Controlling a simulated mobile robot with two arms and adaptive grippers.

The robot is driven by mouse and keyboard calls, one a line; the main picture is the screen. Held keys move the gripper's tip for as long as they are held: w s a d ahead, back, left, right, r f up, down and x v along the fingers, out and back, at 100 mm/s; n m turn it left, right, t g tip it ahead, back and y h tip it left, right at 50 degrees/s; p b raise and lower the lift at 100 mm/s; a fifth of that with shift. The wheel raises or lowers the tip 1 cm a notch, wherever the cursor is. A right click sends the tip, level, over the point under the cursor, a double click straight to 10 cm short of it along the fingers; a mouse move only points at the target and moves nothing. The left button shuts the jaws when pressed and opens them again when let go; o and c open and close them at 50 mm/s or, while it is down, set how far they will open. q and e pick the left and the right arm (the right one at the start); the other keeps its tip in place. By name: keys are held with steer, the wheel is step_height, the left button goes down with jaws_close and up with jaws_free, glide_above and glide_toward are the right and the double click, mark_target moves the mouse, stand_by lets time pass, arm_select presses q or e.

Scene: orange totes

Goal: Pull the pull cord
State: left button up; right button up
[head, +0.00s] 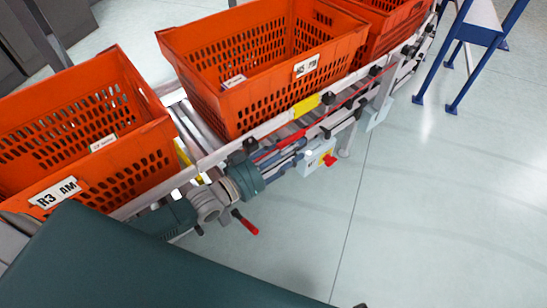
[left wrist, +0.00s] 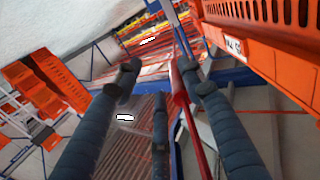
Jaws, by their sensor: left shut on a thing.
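The red pull cord (head: 345,103) runs along the near side of the conveyor, below the orange totes. In the left wrist view the red cord (left wrist: 196,135) passes close beside the right-hand finger. My left gripper (head: 300,148) reaches along the conveyor's side at the cord, its dark fingers partly hidden by its wrist. In the left wrist view the gripper (left wrist: 157,82) has its padded fingers around the cord's area, shut on the cord; the exact contact is hard to see. My right gripper is out of view.
Orange totes stand on the conveyor, one at the left (head: 150,160), one in the middle (head: 262,112) and one behind (head: 390,40). A pale box with a red button (head: 318,158) sits beside the gripper. A blue-legged stand (head: 482,35) is at upper right. The right-hand floor is clear.

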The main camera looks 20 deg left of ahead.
arm_select(q)
steer(key=v, duration=1)
